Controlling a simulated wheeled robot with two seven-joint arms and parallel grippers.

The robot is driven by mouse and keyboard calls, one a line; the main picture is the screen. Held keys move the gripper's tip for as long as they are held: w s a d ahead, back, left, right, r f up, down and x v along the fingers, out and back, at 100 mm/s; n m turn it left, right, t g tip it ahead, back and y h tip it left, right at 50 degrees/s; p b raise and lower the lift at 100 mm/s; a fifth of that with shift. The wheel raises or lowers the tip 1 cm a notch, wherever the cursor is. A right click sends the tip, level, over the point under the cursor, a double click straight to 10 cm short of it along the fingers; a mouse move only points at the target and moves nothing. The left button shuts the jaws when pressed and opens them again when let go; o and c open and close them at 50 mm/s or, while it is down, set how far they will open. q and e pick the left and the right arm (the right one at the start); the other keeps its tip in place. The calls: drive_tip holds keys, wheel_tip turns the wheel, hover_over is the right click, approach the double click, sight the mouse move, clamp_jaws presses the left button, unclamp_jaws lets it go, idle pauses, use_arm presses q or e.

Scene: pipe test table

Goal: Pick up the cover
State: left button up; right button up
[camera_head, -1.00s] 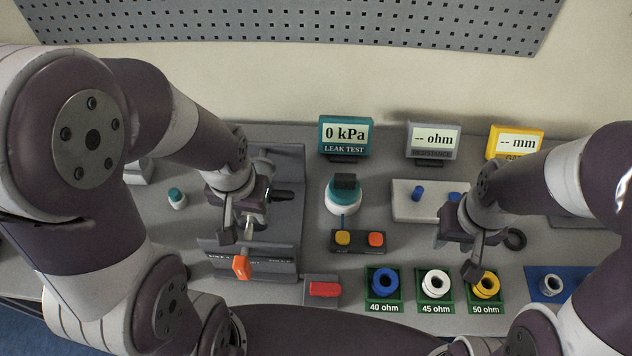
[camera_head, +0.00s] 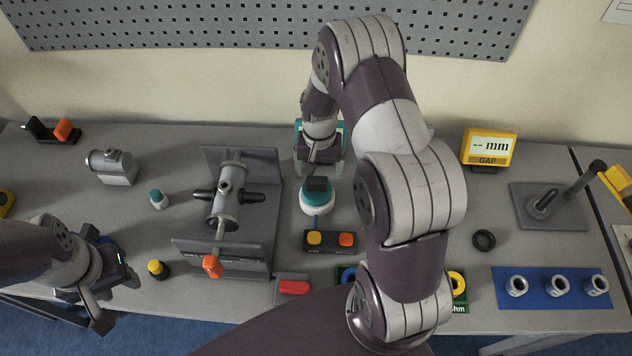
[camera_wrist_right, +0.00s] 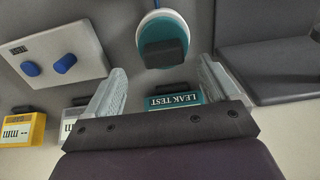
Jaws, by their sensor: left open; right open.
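A round teal-and-white piece with a dark block on top (camera_head: 318,197), which looks like the cover, stands upright mid-table behind a two-button box. It also shows in the right wrist view (camera_wrist_right: 162,42). My right gripper (camera_head: 319,168) is open and empty, just behind this piece and in front of the leak test display. In the right wrist view its fingers (camera_wrist_right: 165,85) are spread, with the piece beyond their tips and not between them. My left gripper (camera_head: 112,292) is open over the table's front left edge, far from the piece.
A grey pipe (camera_head: 229,197) sits in a fixture left of the cover. The button box (camera_head: 330,241) stands in front of it. A white plate with blue pegs (camera_wrist_right: 60,58) appears in the right wrist view. My right arm hides the table's middle right.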

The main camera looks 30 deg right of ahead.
sight(317, 179)
drive_tip(key=f+p, duration=0.1)
drive_tip(key=f, duration=0.1)
drive_tip(key=f+p, duration=0.1)
drive_tip(key=f, duration=0.2)
drive_tip(key=shift+w+a+f, duration=0.1)
drive_tip(key=shift+w+a, duration=0.05)
drive_tip(key=shift+a, duration=0.05)
drive_tip(key=shift+f, duration=0.25)
drive_tip(key=c, duration=1.2)
drive_tip(key=shift+r, duration=0.15)
